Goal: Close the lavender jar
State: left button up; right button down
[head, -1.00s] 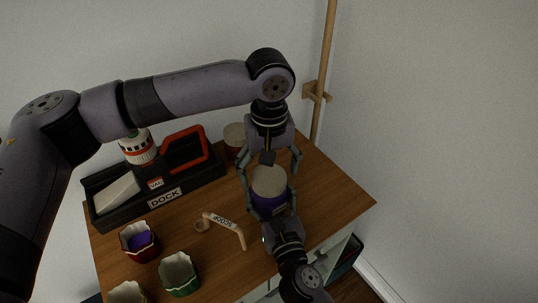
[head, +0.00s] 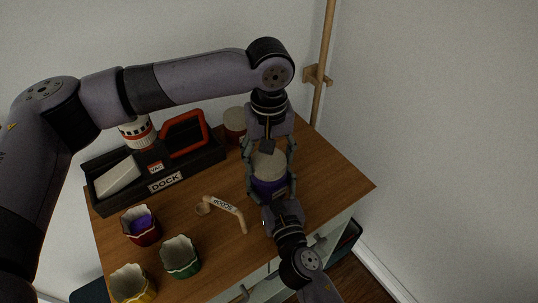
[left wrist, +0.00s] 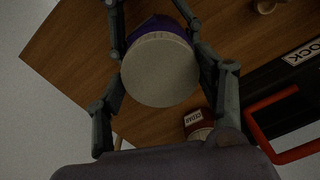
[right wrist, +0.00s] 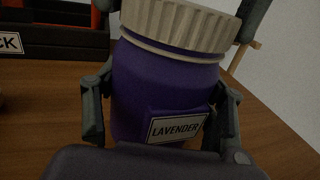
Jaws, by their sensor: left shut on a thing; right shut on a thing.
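The lavender jar (right wrist: 160,92) is purple with a "LAVENDER" label and stands upright on the wooden desk. Its pale ridged lid (right wrist: 180,22) sits on top, looking level, with a thin pale ring beneath it. In the head view the lid (head: 269,166) is between the fingers of my left gripper (head: 270,152), which comes from above and is shut on it. My right gripper (head: 271,192) is shut on the purple body from the front. The left wrist view shows the round lid top (left wrist: 160,70). Whether the lid is fully seated is unclear.
A cedar jar (head: 235,122) with a pale lid stands behind. A wooden scoop (head: 226,207) and red (head: 141,232), green (head: 181,262) and yellow (head: 132,284) cups lie to the left. The desk right of the jar is clear.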

pick_arm(q)
jog(key=c, duration=0.3)
jog(key=m, duration=0.4)
jog(key=shift+m, duration=0.3)
jog(key=shift+c, duration=0.2)
jog(key=m, duration=0.5)
jog(key=shift+m, duration=0.3)
jog(key=m, duration=0.5)
jog(key=shift+f+m, duration=0.1)
jog(key=shift+m, duration=0.2)
jog(key=m, duration=0.6)
jog(key=o, duration=1.3)
